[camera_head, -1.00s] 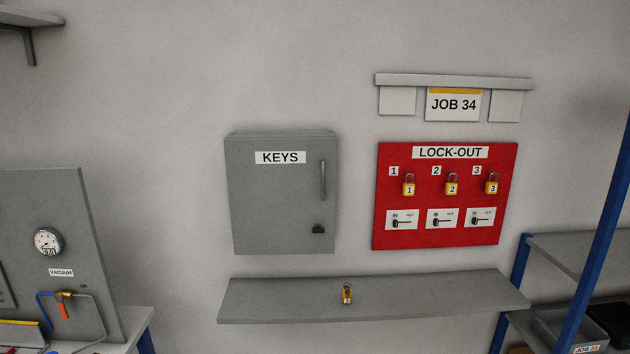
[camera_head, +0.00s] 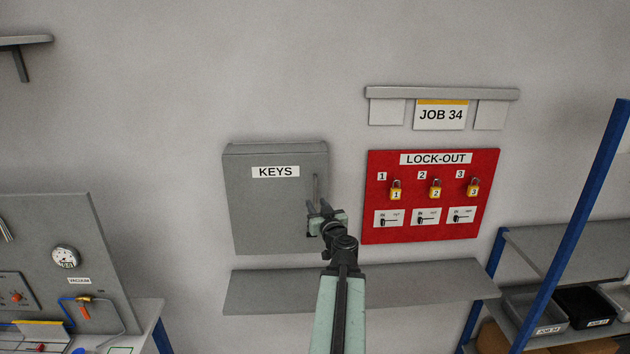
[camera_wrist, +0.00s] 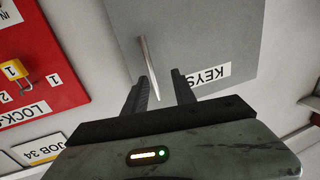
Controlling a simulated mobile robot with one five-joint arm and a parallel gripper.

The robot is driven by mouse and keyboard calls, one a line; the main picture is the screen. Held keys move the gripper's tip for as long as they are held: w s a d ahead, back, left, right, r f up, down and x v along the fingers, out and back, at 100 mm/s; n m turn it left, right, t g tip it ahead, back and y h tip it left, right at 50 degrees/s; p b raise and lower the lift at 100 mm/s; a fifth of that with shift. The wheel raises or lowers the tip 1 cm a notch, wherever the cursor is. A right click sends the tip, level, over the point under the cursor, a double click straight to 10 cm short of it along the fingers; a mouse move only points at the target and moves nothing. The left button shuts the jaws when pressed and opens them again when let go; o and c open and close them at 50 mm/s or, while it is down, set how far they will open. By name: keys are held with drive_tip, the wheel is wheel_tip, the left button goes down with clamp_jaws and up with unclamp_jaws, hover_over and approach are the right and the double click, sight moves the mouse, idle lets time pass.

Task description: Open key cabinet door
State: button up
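The grey key cabinet (camera_head: 262,215) hangs on the wall with its door shut and a KEYS label (camera_head: 275,172) at the top. Its vertical bar handle (camera_head: 316,187) is near the door's right edge; my gripper hides its lower part in the head view. My gripper (camera_head: 319,206) is in front of the handle. In the wrist view, which is turned upside down, my gripper (camera_wrist: 161,82) is open, and the end of the handle (camera_wrist: 148,65) appears between the two fingers, apparently not clamped. The black lock below the handle is hidden behind my gripper.
The red lock-out board (camera_head: 432,222) with padlocks hangs close to the right of the cabinet. A grey shelf (camera_head: 260,292) runs below both. A blue-framed rack (camera_head: 594,200) stands at right, a vacuum panel (camera_head: 60,215) at left. Wall space left of the cabinet is clear.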

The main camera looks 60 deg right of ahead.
sight(316, 194)
drive_tip(key=shift+h, duration=0.3)
drive_tip(key=x, duration=0.5)
drive_tip(key=s+d+x, duration=0.1)
drive_tip(key=x, duration=0.1)
drive_tip(key=shift+w+d+r, duration=0.15)
drive_tip(key=shift+d, duration=0.2)
drive_tip(key=shift+a, duration=0.1)
drive_tip(key=shift+c, duration=0.3)
clamp_jaws()
drive_tip(key=shift+a, duration=0.1)
idle(0.4)
